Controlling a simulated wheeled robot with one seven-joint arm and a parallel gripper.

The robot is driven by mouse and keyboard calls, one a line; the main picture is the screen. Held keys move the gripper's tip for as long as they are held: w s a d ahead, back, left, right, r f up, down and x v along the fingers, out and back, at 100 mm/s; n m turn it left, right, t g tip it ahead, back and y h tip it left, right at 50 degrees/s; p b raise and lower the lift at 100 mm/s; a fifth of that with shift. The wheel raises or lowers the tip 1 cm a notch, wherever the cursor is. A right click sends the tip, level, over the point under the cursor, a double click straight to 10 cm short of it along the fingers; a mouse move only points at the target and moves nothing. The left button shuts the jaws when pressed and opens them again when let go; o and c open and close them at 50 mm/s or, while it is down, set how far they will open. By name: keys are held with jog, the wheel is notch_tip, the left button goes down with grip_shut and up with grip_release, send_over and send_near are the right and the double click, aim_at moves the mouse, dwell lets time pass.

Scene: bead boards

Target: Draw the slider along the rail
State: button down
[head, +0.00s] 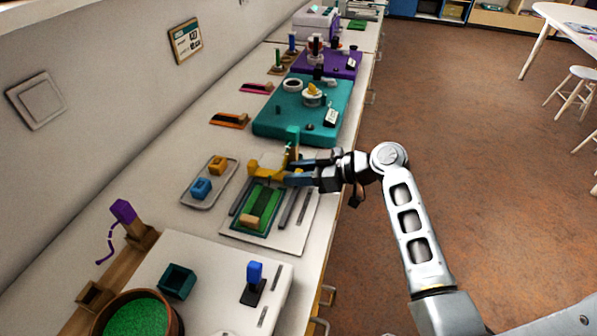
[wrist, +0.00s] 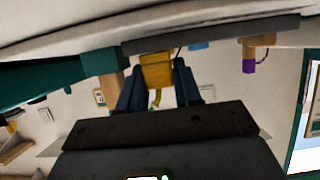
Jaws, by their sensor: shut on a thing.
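A green board (head: 267,207) lies on a pale base plate on the counter, with dark strips along it and grey bars (head: 287,211) beside it. A yellow piece (head: 266,174), which looks like the slider, is at the board's far end. My gripper (head: 291,178) reaches in from the right and is shut on this yellow piece. In the wrist view the yellow piece (wrist: 157,72) sits between my two dark fingers (wrist: 157,88). A tan block (head: 251,221) lies on the board's near end. How the yellow piece meets the rail is hidden by my fingers.
A grey tray (head: 224,188) with a blue and a yellow block lies left of the board. A teal board (head: 262,124) with several items stands just beyond. A white board with a blue peg (head: 254,273) and a bowl of green beads (head: 137,318) are nearer.

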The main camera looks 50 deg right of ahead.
aim_at(284, 217)
jog(key=s+a, duration=0.1)
jog(key=a, duration=0.2)
jog(key=s+a, duration=0.1)
jog(key=a, duration=0.2)
jog(key=s+a+b, duration=0.1)
jog(key=a, duration=0.2)
jog(key=shift+s+a, duration=0.25)
jog(key=shift+a, duration=0.1)
jog(key=shift+f, duration=0.1)
jog(key=c, duration=0.8)
grip_release()
jog(key=shift+a, duration=0.1)
jog(key=shift+c, duration=0.2)
jog(key=shift+s, duration=0.1)
jog(key=b+v, duration=0.1)
jog(key=v, duration=0.6)
jog(key=shift+s+r, duration=0.25)
jog(key=shift+d, duration=0.2)
